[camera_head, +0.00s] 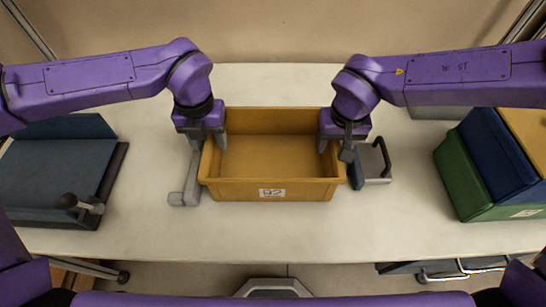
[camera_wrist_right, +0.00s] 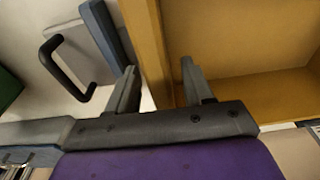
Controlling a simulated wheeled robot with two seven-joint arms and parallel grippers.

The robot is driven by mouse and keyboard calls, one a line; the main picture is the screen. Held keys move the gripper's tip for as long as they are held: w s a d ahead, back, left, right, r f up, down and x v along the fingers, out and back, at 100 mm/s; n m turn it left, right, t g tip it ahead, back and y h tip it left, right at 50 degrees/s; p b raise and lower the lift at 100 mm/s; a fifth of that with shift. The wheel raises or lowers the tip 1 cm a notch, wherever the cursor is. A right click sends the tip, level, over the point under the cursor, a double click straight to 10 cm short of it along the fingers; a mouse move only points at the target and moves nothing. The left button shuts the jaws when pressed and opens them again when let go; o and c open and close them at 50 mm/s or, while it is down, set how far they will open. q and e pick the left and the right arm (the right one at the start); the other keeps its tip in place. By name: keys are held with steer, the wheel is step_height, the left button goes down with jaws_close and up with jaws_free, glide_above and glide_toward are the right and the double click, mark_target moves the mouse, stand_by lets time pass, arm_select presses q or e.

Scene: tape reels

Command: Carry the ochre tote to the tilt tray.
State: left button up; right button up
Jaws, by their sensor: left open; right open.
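The ochre tote (camera_head: 272,190) stands upright and empty on the middle of the table, with a white label on its front. My left gripper (camera_head: 207,143) is open at the tote's left wall, one finger inside and one outside. My right gripper (camera_head: 335,146) is open at the right wall. In the right wrist view, the fingers of my right gripper (camera_wrist_right: 158,84) stand on either side of the tote's wall (camera_wrist_right: 146,38), not closed on it. A blue-grey tray (camera_head: 55,165) with a dark frame and a knobbed lever, apparently the tilt tray, is at the left.
A grey block with a black handle (camera_head: 375,165) stands close right of the tote. A grey L-shaped piece (camera_head: 185,190) lies close left. Green (camera_head: 460,185) and blue (camera_head: 495,150) bins stand at the right. The table's front strip (camera_head: 300,228) is clear.

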arm_select(q)
jaws_close()
arm_select(e)
jaws_close()
arm_select(q)
steer(key=shift+r, duration=0.1)
arm_select(e)
steer(key=shift+r, duration=0.15)
